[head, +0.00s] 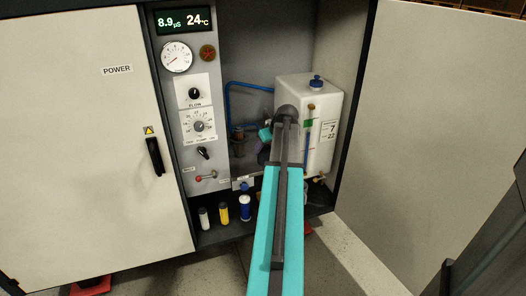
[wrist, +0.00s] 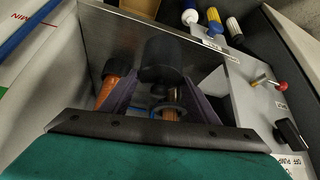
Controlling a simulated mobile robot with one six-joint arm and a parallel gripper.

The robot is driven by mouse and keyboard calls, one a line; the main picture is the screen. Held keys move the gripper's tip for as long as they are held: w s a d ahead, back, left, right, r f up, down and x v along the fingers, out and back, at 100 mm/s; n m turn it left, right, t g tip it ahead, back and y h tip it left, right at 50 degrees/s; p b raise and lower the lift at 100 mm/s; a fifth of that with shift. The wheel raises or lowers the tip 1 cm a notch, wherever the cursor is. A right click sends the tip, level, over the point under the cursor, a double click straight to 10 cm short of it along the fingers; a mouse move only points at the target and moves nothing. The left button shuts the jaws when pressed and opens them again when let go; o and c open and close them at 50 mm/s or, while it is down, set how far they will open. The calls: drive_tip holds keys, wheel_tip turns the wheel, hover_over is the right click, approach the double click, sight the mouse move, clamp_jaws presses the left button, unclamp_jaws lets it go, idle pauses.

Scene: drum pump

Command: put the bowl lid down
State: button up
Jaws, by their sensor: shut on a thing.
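The bowl lid (wrist: 163,58) appears in the wrist view as a dark round cap between the fingertips of my gripper (wrist: 165,82). The gripper is shut on it. In the head view my gripper (head: 262,156) is inside the cabinet, left of the white tank, and my arm hides most of it. The lid cannot be made out in the head view. Orange-brown cylindrical parts show in the wrist view, one with a dark top (wrist: 106,90) on the left and one with a ring (wrist: 173,114) between the fingers. I cannot tell which is the bowl.
The white tank (head: 318,100) stands right of my gripper. The control panel (head: 198,130) with knobs and a red-tipped lever (head: 200,178) is on the left. White, yellow and blue bottles (head: 224,213) stand on the cabinet floor. The open door (head: 440,120) bounds the right.

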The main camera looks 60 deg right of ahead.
sight(263, 149)
drive_tip(key=shift+w+d+f, duration=0.15)
drive_tip(key=shift+w+d, duration=0.95)
drive_tip(key=shift+w+d+f+b, duration=0.15)
drive_tip(key=shift+f+b, duration=0.2)
drive_tip(key=shift+f, duration=0.55)
drive_tip(key=shift+w+d+f+b, duration=0.15)
drive_tip(key=shift+f+b, duration=0.15)
drive_tip(key=shift+f, duration=0.6)
drive_tip(key=shift+f, duration=0.15)
drive_tip(key=o, duration=1)
